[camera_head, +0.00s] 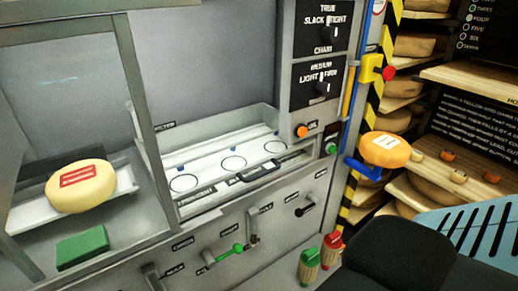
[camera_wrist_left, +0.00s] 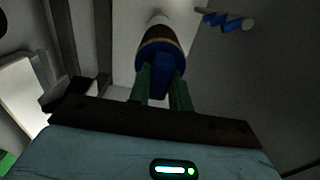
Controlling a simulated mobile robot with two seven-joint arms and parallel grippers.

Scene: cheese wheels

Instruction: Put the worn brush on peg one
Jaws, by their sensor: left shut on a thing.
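In the left wrist view my left gripper (camera_wrist_left: 165,88) has its green fingers shut on a brush-like thing (camera_wrist_left: 160,48). It has a blue grip, a dark brown band and a pale top end, and it points away from the wrist. I cannot make out how worn it is. My left gripper and this thing do not show in the head view. Two other brushes, one green-topped (camera_head: 309,266) and one red-topped (camera_head: 331,250), stand low by the machine's right corner. I cannot tell which peg is peg one. My right gripper is in neither view.
A grey machine has a tray with ringed spots (camera_head: 233,163) and levers (camera_head: 238,249) below. A cheese wheel (camera_head: 81,186) and green block (camera_head: 82,247) are at left. A striped post (camera_head: 372,110) stands between.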

